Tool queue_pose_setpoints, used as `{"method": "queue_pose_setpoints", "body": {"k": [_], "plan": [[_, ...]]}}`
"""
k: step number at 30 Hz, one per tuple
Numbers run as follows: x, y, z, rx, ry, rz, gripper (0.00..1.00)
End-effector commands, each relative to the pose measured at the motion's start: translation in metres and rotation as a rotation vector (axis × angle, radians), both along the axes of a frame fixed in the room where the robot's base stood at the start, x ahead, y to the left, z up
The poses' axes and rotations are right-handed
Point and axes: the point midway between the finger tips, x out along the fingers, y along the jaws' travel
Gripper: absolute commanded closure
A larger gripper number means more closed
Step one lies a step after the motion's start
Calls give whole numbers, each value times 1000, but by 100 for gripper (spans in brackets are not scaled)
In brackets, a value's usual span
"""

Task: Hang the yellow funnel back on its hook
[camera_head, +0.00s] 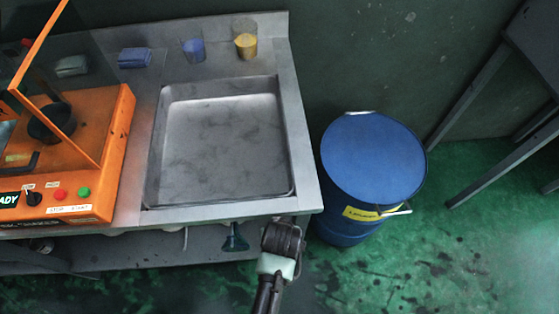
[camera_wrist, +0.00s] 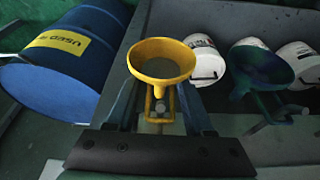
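The yellow funnel (camera_wrist: 160,60) is in the middle of the wrist view, its round mouth facing the camera. Its narrow yellow stem runs between the two fingers of my gripper (camera_wrist: 160,102). I cannot tell whether the fingers touch the stem or whether a hook holds the funnel. In the head view my gripper (camera_head: 283,238) is just off the sink bench's front edge, and the yellow funnel is not seen there. A dark teal funnel (camera_head: 235,240) hangs mouth down under that edge, left of my gripper. It also shows in the wrist view (camera_wrist: 262,67).
A blue drum (camera_head: 373,160) stands right of the bench (camera_head: 303,160). White buckets (camera_wrist: 203,58) are near the funnels in the wrist view. The sink basin (camera_head: 220,140) is empty. An orange machine (camera_head: 90,165) sits at left. Green floor right of my gripper is clear.

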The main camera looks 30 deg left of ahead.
Motion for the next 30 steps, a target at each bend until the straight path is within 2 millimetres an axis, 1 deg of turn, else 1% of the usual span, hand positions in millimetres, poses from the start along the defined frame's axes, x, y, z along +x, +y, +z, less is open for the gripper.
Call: {"method": "queue_pose_setpoints", "body": {"k": [1,2,10,14,17,24,30], "plan": [[0,0,0,0,0,0,37],[0,0,0,0,0,0,35],[0,0,0,0,0,0,35],[-2,-1,8,1,-2,0,35],[-6,-3,20,1,-2,0,35],[-19,-11,68,1,-3,0,35],[-30,-17,102,0,-2,0,35]]}}
